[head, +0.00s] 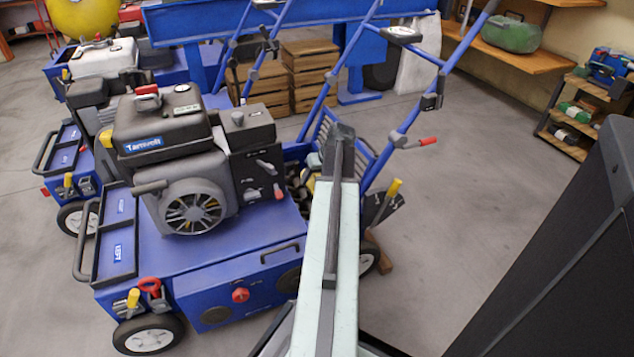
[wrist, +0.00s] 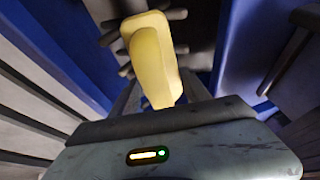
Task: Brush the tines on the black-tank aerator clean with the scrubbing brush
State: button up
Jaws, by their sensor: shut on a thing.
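The black-tank aerator (head: 205,255) is the nearest machine in the head view, with a blue deck and a black tank (head: 155,125) on its engine. Its dark tines (head: 294,190) show partly at the rear of the deck, left of my arm. In the wrist view, dark tines (wrist: 178,14) lie just behind the brush. My gripper (wrist: 165,99) is shut on the yellow scrubbing brush (wrist: 152,58), which sticks up from the jaws. The brush is at the tines; I cannot tell whether its bristles touch them. My arm hides most of the gripper in the head view.
A silver-tank aerator (head: 103,57) and a yellow-tank one (head: 85,18) stand behind. The blue handlebars (head: 410,118) with a red-tipped lever (head: 428,141) rise close beside my arm. Wooden crates (head: 310,75) stand behind. Open floor (head: 470,200) lies to the right.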

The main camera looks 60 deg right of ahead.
jog(key=shift+w+d, duration=0.7)
jog(key=shift+w, duration=0.3)
jog(key=shift+s, duration=0.1)
jog(key=shift+s+a+f, duration=0.1)
jog(key=shift+s+a, duration=0.7)
jog(key=shift+s, duration=0.25)
jog(key=shift+s+a, duration=0.8)
jog(key=shift+s, duration=0.2)
jog(key=shift+w+d, duration=0.8)
jog(key=shift+w, duration=0.3)
jog(key=shift+w+d, duration=0.8)
jog(key=shift+w, duration=0.25)
jog(key=shift+s, duration=0.1)
